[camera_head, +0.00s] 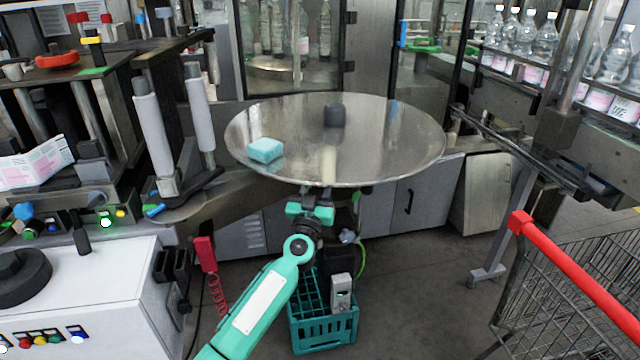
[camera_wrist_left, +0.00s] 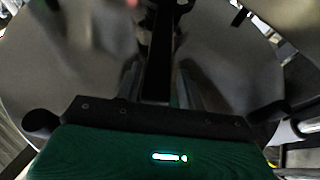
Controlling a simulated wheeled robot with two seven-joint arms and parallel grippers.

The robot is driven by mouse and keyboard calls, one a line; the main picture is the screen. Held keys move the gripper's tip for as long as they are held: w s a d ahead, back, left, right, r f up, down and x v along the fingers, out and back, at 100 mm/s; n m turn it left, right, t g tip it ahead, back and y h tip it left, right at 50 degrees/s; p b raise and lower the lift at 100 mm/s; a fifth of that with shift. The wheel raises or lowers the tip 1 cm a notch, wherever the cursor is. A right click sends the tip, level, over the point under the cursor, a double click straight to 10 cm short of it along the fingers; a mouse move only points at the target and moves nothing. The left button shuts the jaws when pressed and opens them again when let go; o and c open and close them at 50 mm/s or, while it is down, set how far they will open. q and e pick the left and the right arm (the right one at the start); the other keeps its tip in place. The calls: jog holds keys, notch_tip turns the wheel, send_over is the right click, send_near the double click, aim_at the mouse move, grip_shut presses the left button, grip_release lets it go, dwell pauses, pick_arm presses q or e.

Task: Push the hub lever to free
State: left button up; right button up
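A round steel disc (camera_head: 390,150) lies face up in the middle of the head view. A dark upright hub piece (camera_head: 334,115) stands on it near its far side. I cannot make out a lever marked as the hub lever. My left gripper (camera_head: 322,192) is at the disc's near rim, partly hidden there; contact cannot be told. In the left wrist view a dark bar (camera_wrist_left: 160,50) runs up the middle in front of the gripper's body, over a large grey round surface (camera_wrist_left: 70,60). I cannot tell whether the fingers are apart. My right gripper is out of view.
A light blue block (camera_head: 265,150) lies on the disc's left part. A white cabinet (camera_head: 110,295) with buttons and a black round part (camera_head: 20,275) stands at left. A teal crate (camera_head: 325,333) is on the floor below. A red-handled cart (camera_head: 570,265) is at right.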

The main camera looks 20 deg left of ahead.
pick_arm(q)
jog(key=shift+o, duration=0.6)
jog(key=shift+a, duration=0.1)
jog(key=shift+s+f, duration=0.15)
jog(key=shift+s, duration=0.05)
jog(key=v, duration=1.3)
jog(key=shift+s, duration=0.2)
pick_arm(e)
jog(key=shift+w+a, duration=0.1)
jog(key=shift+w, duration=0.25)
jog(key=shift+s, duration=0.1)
